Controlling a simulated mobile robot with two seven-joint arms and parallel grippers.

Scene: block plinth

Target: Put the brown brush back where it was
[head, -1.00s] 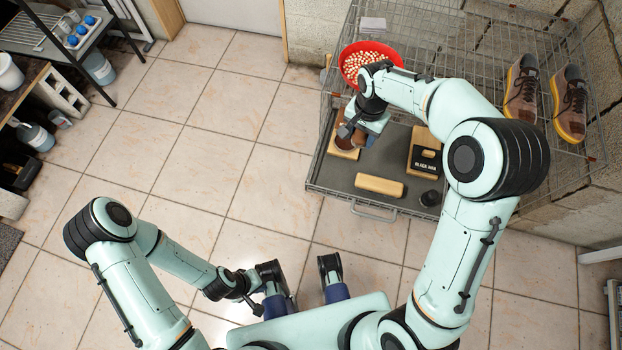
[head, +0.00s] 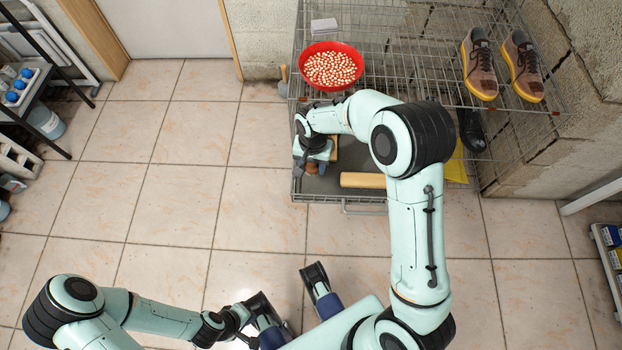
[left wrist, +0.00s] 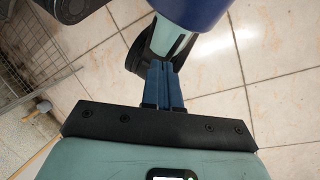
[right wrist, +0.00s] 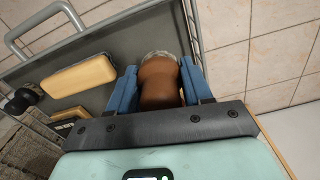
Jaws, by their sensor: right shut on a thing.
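The brown brush (right wrist: 160,82) has a rounded brown body and a pale grey end. My right gripper (right wrist: 160,88) is shut on it, one blue finger on each side. In the head view, a little of the brush (head: 313,168) shows below my right gripper, by the left side of the pulled-out grey drawer (head: 325,186). I cannot tell whether the brush touches the drawer floor. My left gripper (left wrist: 165,85) is shut and empty, low beside my own base.
A tan block (head: 363,180) lies along the drawer's front, with a dark round item (right wrist: 25,93) near it. My right arm hides the drawer's right part. A red bowl (head: 332,67) and brown shoes (head: 500,63) stand on the wire rack above.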

